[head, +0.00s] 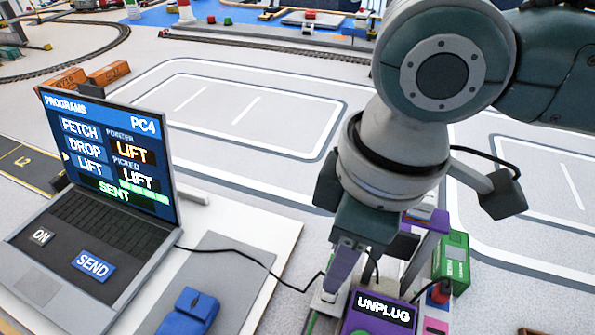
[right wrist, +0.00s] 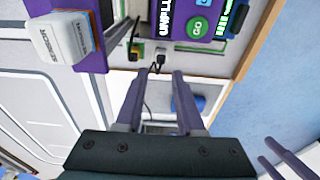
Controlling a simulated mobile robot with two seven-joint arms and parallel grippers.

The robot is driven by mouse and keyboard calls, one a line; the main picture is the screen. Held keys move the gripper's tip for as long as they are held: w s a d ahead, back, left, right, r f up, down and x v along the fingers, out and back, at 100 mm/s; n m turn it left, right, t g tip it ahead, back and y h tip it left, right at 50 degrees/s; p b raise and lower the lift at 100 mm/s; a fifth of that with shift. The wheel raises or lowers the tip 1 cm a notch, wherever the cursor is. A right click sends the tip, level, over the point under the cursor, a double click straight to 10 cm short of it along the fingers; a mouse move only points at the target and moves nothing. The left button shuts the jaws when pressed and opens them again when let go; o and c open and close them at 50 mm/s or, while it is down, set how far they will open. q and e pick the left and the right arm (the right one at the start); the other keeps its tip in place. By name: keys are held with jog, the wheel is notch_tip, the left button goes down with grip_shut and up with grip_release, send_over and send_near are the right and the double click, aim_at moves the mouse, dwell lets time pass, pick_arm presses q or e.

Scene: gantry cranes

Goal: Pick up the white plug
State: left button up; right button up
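A small white plug (head: 328,297) shows in the head view at the left edge of the purple UNPLUG unit (head: 378,312), partly hidden by my fingers. A black cable runs close to it. In the right wrist view a dark cable end with a pale top (right wrist: 160,52) sits at the unit's edge; I cannot tell whether it is the same plug. My right gripper (head: 335,280) points down over this spot. Its two fingers (right wrist: 155,88) are apart with nothing gripped between them, short of the cable end. My left gripper (right wrist: 265,150) shows only in the right wrist view, its fingers apart.
A laptop (head: 110,200) and a blue mouse (head: 190,312) are on the board at left. A green box (head: 452,258) stands right of the unit. A white SENSOR block (right wrist: 62,38) is near the unit. The marked floor behind is clear.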

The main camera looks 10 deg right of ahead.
notch_tip(320, 180, down, 6)
jog(key=shift+a+r+b, duration=0.15)
jog(key=shift+r+b, duration=0.05)
jog(key=shift+b, duration=0.35)
grip_shut()
